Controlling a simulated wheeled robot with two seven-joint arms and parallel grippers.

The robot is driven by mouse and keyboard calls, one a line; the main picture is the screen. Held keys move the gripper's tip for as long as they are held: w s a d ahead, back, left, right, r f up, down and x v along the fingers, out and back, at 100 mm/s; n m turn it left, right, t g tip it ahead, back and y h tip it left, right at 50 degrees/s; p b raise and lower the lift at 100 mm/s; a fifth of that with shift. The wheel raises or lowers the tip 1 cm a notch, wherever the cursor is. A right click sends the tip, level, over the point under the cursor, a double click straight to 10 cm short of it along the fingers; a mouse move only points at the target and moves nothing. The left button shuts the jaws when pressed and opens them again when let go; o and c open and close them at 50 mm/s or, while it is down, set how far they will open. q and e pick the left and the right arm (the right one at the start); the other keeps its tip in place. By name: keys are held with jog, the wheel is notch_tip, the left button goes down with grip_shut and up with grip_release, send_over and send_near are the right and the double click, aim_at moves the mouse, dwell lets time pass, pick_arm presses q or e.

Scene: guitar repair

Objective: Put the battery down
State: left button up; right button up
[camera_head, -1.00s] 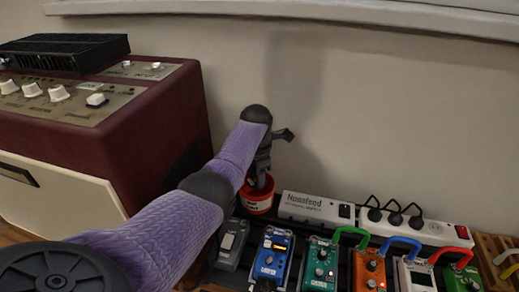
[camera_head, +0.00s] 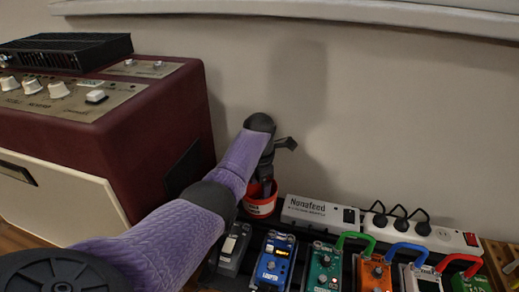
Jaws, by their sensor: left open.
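My left arm in its purple sleeve reaches in from the lower left. Its left gripper (camera_head: 264,187) points down at the mouth of a small red cup (camera_head: 260,207) by the wall. The fingers are dark and partly inside or just behind the cup's rim; I cannot tell exactly how deep. The gripper is open. I cannot make out a battery; it may be hidden in the cup or behind the fingers. My right gripper is not in view.
A maroon amplifier (camera_head: 158,125) stands left of the cup. In front is a row of pedals, including a blue one (camera_head: 273,262) and a teal one (camera_head: 323,267). The wall is close behind.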

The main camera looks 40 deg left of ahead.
pick_arm(q)
notch_tip(320, 180, up, 7)
jog(key=p, duration=0.5)
jog(key=shift+p, duration=0.4)
